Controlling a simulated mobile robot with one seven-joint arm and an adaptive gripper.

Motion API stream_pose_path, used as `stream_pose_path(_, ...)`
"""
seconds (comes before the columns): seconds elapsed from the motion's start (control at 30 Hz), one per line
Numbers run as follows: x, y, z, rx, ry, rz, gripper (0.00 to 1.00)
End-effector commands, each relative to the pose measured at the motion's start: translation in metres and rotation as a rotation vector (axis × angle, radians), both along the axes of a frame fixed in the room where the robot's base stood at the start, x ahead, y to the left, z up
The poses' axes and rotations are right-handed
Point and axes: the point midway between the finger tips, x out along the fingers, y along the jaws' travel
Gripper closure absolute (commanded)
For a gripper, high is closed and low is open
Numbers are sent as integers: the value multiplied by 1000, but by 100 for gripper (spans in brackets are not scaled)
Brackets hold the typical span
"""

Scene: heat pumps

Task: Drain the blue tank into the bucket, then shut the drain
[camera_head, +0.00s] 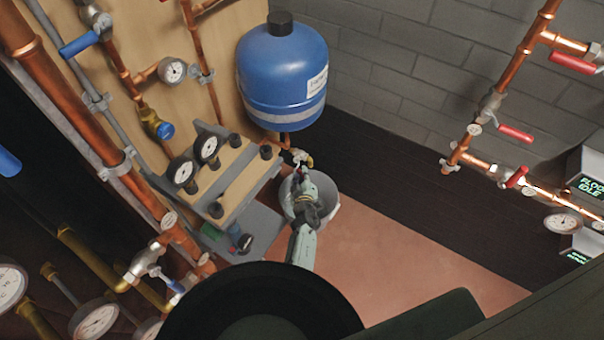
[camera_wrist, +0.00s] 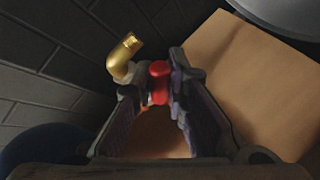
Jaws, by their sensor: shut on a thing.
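The blue tank (camera_head: 282,75) hangs at the wall, with a black cap and a pale label. Below it is the drain valve (camera_head: 300,156) with a brass spout, which also shows in the wrist view (camera_wrist: 124,56). The light grey bucket (camera_head: 331,214) stands on the floor under the valve, partly hidden by my arm. My gripper (camera_head: 301,174) is above the bucket, just below the valve. In the wrist view its fingers are shut on the red drain handle (camera_wrist: 160,80). No water stream can be made out, and the bucket's inside is mostly hidden.
A shelf with gauges and black knobs (camera_head: 222,180) stands close to the left of my arm. Copper pipes with red-handled valves (camera_head: 515,132) run along the right wall. Thick copper pipes (camera_head: 75,105) are at the left. The reddish floor (camera_head: 385,255) right of the bucket is clear.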

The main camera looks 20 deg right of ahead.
Motion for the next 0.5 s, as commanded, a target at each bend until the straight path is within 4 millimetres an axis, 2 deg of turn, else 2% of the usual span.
stream_pose_path(0.27, 0, 0, -2, 4, -3, 0, 100)
stream_pose_path(0.5, 3, 2, -14, 79, -103, 0, 100)
